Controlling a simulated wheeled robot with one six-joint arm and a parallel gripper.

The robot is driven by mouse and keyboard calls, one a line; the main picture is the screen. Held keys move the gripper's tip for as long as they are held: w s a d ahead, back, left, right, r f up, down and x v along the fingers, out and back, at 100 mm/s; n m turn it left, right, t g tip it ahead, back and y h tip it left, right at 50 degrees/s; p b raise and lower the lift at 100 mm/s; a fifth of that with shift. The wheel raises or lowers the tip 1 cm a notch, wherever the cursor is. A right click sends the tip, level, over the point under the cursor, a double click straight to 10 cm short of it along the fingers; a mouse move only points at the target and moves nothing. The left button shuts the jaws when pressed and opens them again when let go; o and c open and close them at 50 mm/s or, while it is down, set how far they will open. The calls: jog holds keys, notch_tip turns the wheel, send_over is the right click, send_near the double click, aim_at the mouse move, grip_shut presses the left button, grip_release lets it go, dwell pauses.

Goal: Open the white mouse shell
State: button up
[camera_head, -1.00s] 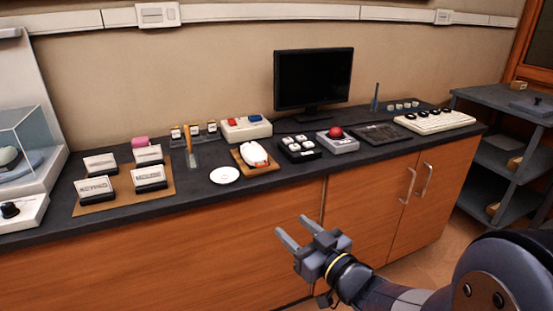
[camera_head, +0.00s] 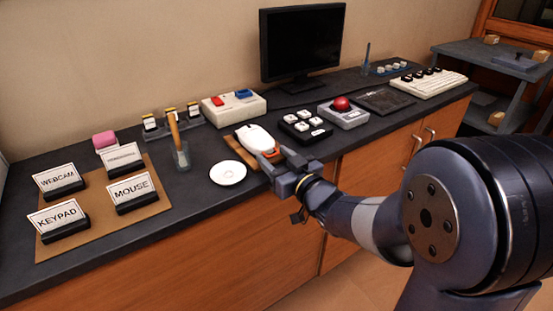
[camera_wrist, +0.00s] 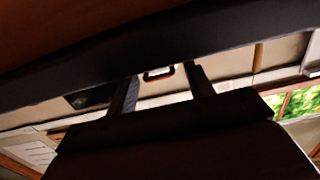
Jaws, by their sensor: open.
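The white mouse (camera_head: 254,138) lies on a small brown board (camera_head: 236,149) on the dark counter. Its rounded white shell looks down, with no gap visible at this size. An orange-red part (camera_head: 271,152) shows at its near end. My gripper (camera_head: 279,164) is open and empty at the counter's front edge, with its fingers pointing toward the near end of the mouse. The fingertips partly cover the board there. In the wrist view, a small dark loop with a red rim (camera_wrist: 158,74) shows between my two fingers; I cannot tell its distance.
A white saucer (camera_head: 228,173) lies left of the board. A black block with white keys (camera_head: 304,125) and a red-button box (camera_head: 343,112) stand to the right. A white box with red and blue switches (camera_head: 234,106) and a monitor (camera_head: 302,45) stand behind. Label cards (camera_head: 132,193) stand left.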

jog(key=shift+c, duration=0.2)
grip_shut()
dwell(0.3)
jog(key=shift+r+p, duration=0.15)
jog(key=shift+p, duration=0.15)
